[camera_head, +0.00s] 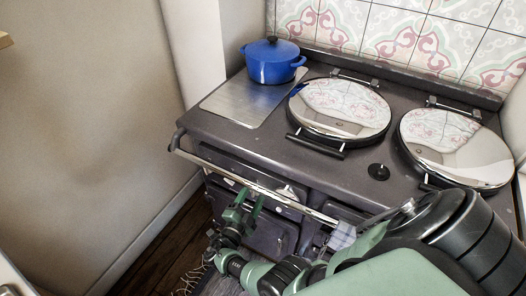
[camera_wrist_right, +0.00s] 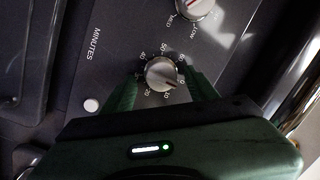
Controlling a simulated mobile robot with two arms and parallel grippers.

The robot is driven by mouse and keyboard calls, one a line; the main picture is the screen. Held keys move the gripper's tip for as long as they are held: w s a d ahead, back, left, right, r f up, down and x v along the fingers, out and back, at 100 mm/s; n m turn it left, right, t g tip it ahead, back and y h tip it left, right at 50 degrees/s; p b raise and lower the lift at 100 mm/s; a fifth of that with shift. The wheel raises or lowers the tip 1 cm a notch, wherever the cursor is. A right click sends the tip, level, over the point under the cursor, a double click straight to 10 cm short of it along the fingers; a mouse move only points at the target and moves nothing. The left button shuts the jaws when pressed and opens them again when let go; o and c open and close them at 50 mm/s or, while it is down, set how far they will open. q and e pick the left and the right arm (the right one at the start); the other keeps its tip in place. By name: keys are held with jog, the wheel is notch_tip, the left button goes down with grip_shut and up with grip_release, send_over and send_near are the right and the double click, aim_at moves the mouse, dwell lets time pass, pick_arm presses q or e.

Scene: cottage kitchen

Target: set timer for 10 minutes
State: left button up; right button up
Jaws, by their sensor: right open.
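The timer knob (camera_wrist_right: 162,74) is a round silver dial on the dark stove panel, ringed by small numbers. The word MINUTES stands on the panel to its left. A dark pointer line on the knob runs toward the lower right; I cannot read exactly which number it marks. My right gripper (camera_wrist_right: 162,91) is open, with one green finger on each side of the knob; I cannot tell whether they touch it. In the head view my right gripper (camera_head: 249,203) is at the stove's front, below the rail, and the knob cannot be made out. My left gripper is not in view.
A white button (camera_wrist_right: 91,105) lies lower left. A chrome rail (camera_head: 250,184) runs along the stove's front, close to my right arm. A blue pot (camera_head: 272,62) stands on the stove top.

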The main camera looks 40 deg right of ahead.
jog(key=shift+d, duration=0.15)
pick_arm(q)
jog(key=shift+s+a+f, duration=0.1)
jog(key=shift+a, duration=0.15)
pick_arm(e)
jog(key=shift+r, duration=0.1)
jog(key=shift+c, duration=0.9)
grip_shut()
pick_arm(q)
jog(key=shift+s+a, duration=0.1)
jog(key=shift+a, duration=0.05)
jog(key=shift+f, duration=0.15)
pick_arm(e)
jog(key=shift+m, duration=0.3)
